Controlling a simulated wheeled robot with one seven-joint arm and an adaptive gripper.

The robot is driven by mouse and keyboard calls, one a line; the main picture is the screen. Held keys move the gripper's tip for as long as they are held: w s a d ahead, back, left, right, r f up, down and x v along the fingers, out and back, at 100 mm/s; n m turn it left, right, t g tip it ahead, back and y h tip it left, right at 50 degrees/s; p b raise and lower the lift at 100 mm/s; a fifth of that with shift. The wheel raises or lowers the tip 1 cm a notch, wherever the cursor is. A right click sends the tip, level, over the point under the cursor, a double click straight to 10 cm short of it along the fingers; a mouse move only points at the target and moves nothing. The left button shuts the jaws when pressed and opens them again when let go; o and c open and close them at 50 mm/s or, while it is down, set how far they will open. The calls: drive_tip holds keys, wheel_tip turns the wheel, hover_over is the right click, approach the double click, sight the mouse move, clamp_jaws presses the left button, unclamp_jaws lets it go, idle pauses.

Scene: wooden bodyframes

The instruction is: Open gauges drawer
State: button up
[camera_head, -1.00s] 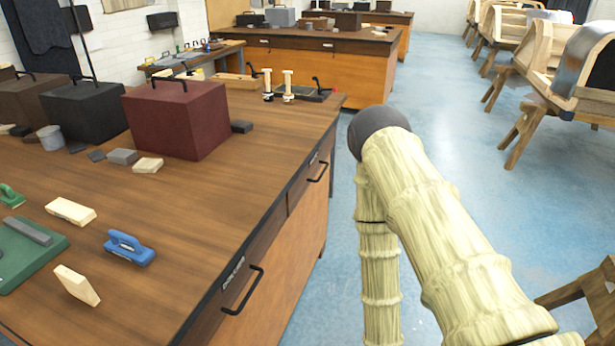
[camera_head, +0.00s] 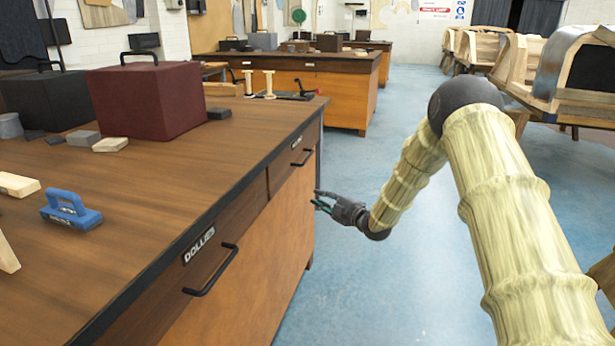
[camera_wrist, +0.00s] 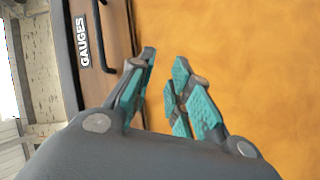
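The drawer looks shut. My gripper (camera_head: 318,201) is in front of the orange cabinet front, near and below that far handle. In the wrist view my gripper (camera_wrist: 162,70) is open, with teal finger pads apart and nothing between them. The handle is beside the fingers, not between them.
The nearer drawer (camera_head: 170,293) carries a DOLLIES label (camera_head: 199,245) and a black handle (camera_head: 212,272). A maroon box (camera_head: 148,100) and a blue tool (camera_head: 70,210) stand on the bench top (camera_head: 150,190). The blue floor (camera_head: 370,270) beside the bench is clear.

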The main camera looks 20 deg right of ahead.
sight(307, 159)
drive_tip(key=w+d+r+n+t+y+b, duration=0.1)
drive_tip(key=w+d+r+n+y+b, duration=0.3)
drive_tip(key=r, duration=0.4)
drive_tip(key=shift+n+h, duration=0.6)
drive_tip(key=shift+n, duration=0.1)
drive_tip(key=b+x, duration=0.1)
drive_tip(key=x, duration=0.9)
drive_tip(key=shift+w+a+f, duration=0.1)
drive_tip(key=shift+w, duration=0.05)
clamp_jaws()
